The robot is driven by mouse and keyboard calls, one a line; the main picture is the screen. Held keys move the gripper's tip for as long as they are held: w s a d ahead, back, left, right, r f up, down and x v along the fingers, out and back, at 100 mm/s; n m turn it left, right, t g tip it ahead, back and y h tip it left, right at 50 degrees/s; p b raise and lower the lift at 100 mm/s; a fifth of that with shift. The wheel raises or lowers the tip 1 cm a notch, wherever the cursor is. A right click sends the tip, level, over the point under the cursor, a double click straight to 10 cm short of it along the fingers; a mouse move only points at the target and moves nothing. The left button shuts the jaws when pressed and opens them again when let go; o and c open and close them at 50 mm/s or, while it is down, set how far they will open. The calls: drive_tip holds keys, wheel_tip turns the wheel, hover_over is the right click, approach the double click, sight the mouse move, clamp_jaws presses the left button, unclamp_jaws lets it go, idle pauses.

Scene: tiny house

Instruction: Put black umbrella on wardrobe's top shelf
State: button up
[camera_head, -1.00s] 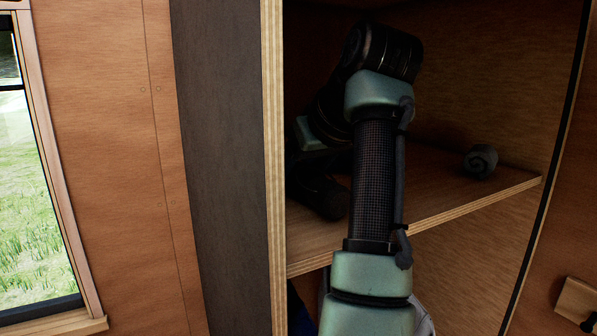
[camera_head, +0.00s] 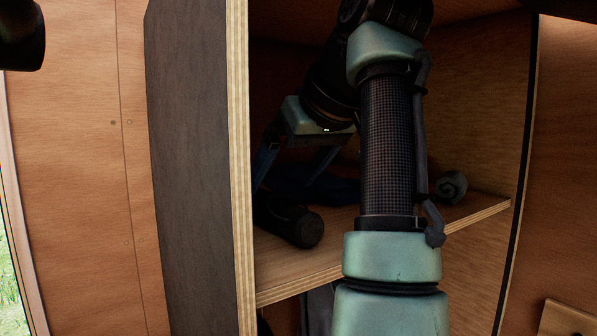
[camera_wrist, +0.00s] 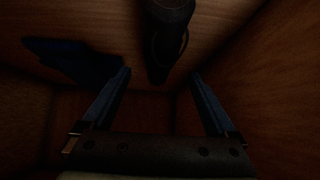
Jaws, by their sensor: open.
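The black umbrella (camera_head: 292,222) lies folded on the wardrobe's top shelf (camera_head: 290,268), near its left side, with one rounded end toward the front. In the wrist view the dark cylinder (camera_wrist: 168,35) extends from the top edge down toward the space between the fingertips. My gripper (camera_head: 290,178) is inside the compartment, its two blue fingers spread above and behind the umbrella's front end. In the wrist view my gripper (camera_wrist: 160,73) is open, with nothing clamped between the fingers. The umbrella's far part is in shadow.
A dark blue folded item (camera_head: 325,188) lies farther back on the shelf. A grey rolled item (camera_head: 451,187) lies at the right. The wardrobe's left side panel (camera_head: 195,170) stands close to my gripper. My arm crosses the opening. The front middle of the shelf is bare.

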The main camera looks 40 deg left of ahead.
drive_tip(key=shift+b+v, duration=0.65)
drive_tip(key=shift+v, duration=2)
